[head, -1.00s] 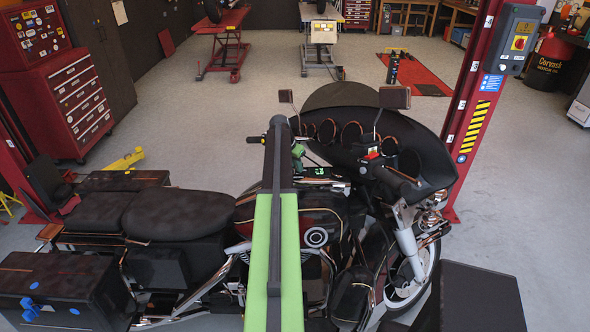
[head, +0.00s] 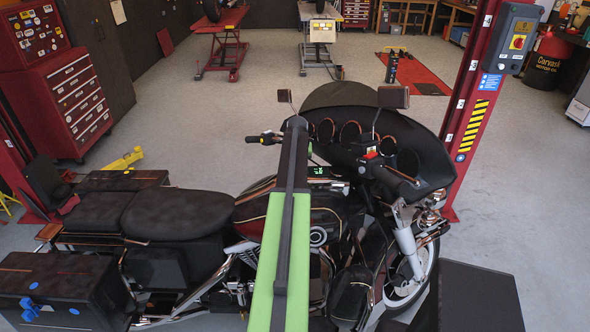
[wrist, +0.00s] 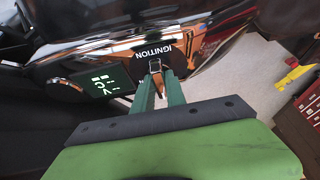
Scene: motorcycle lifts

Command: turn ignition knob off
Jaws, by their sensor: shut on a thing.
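The motorcycle (head: 180,215) stands across the head view. Its ignition knob (wrist: 155,66) shows in the wrist view as a small dark piece below the upside-down IGNITION label (wrist: 158,52). My gripper (wrist: 157,76) has its two green fingers close together and shut on the knob. The fingers partly cover the knob, so its exact turn is hard to tell. A lit display (wrist: 97,85) with pale green characters sits left of the knob; it also shows in the head view (head: 318,171). In the head view my arm hides the knob and the gripper.
The handlebar grip (head: 262,138), mirrors (head: 393,97) and dark fairing (head: 425,150) surround the dash area. A red lift post (head: 470,120) stands to the right. A red tool chest (head: 70,105) is at the left. Open floor lies beyond the motorcycle.

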